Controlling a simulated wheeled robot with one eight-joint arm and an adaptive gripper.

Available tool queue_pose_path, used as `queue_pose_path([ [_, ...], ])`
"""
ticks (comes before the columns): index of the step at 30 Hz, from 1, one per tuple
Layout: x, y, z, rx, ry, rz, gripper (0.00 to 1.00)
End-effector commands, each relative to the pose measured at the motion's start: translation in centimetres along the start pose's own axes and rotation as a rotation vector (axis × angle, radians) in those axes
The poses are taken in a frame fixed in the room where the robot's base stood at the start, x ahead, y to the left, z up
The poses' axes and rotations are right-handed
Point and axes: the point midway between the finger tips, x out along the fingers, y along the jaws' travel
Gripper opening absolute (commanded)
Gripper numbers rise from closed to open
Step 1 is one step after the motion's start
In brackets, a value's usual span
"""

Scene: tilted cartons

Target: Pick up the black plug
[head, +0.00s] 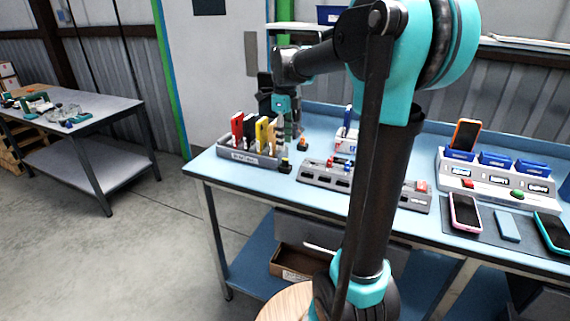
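A small black plug (285,166) with a yellowish top appears to stand on the blue table, just right of the grey holder. It is small in the head view, so its details are unclear. Another small dark and orange piece (302,145) is a little behind it. My gripper (287,128) points down above the table, behind the upright cards and above and behind the black plug. It looks apart from the plug. Its fingers are small, dark and partly hidden, so I cannot tell whether they are open or shut.
The grey holder (236,155) bears red, black, yellow and orange upright pieces. A grey socket strip (318,177) with red pieces lies to the right, partly behind my arm. A phone stand (500,188) and phones are at the right. Bare table (225,176) shows at the front left.

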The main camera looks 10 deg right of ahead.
Motion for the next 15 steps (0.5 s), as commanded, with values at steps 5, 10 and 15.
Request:
queue_pose_path([
  [5,1.4,0.0,0.0,0.000,0.000,0.000,0.40],
  [10,2.8,-0.2,0.0,0.000,0.000,0.000,0.40],
  [15,5.3,-0.4,0.0,0.000,0.000,0.000,0.40],
])
